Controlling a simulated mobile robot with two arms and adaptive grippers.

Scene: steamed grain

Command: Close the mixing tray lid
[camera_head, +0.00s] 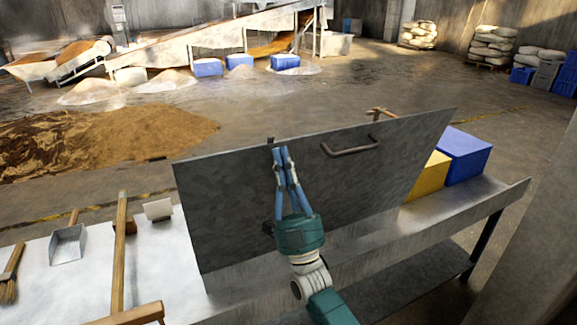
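The mixing tray lid (230,200) is a large grey metal panel standing steeply tilted up from the tray (450,215). A dark bar handle (350,151) is on its visible face, right of the middle. My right gripper (281,150) is in front of this face, left of the handle. Its blue fingers are close together, with the tips near the lid's upper edge. Nothing shows between them, and I cannot tell whether they touch the lid. The lid hides much of the tray's inside. My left gripper is not in view.
A dustpan (68,243), a brush (10,285) and a long wooden handle (119,250) lie on the pale surface at left. Open floor lies beyond.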

